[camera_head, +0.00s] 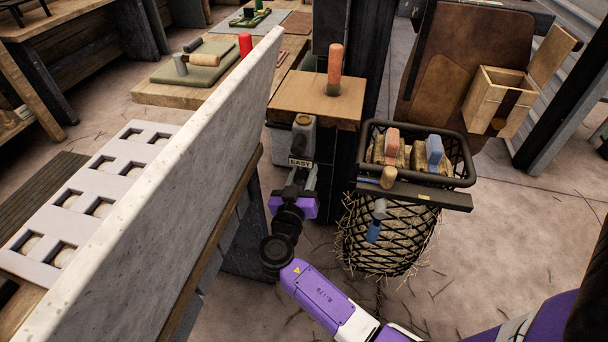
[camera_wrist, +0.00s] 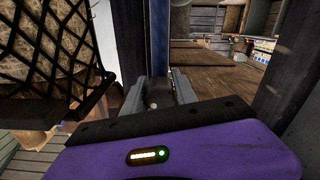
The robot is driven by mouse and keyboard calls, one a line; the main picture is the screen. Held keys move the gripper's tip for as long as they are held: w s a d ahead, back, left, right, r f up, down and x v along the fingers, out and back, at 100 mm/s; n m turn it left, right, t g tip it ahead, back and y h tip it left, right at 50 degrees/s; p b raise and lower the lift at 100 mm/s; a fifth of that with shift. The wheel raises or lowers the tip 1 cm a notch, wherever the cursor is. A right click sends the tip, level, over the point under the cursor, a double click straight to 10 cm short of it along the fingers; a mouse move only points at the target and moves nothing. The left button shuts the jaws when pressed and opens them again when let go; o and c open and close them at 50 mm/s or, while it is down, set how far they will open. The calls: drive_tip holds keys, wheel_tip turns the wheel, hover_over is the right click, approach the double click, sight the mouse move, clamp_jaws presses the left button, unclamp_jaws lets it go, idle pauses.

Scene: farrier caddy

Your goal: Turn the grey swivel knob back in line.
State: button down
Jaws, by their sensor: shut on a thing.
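The grey swivel knob (camera_head: 304,142) stands below the front edge of a small wooden shelf, with a paler, yellowish round end on top. A small plate reading "EASY" (camera_head: 300,163) shows at its lower end. My gripper (camera_head: 299,178) reaches up to it from below, its purple body just under the plate. In the wrist view, my gripper's two grey fingers (camera_wrist: 158,95) are closed on a dark grey part between them. The fingers hide much of the gripped part, and the knob's exact angle is hard to tell.
The wooden shelf (camera_head: 318,98) above carries an upright orange-brown handle (camera_head: 335,70). A black net basket (camera_head: 385,240) with straw and brushes stands close on the right. A tall pale panel (camera_head: 165,190) rises close on the left. Open floor (camera_head: 530,235) lies at right.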

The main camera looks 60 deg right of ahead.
sight(301, 183)
idle(0.3)
drive_tip(key=c, duration=1)
unclamp_jaws()
drive_tip(key=shift+o, duration=0.2)
drive_tip(key=shift+v, duration=3.95)
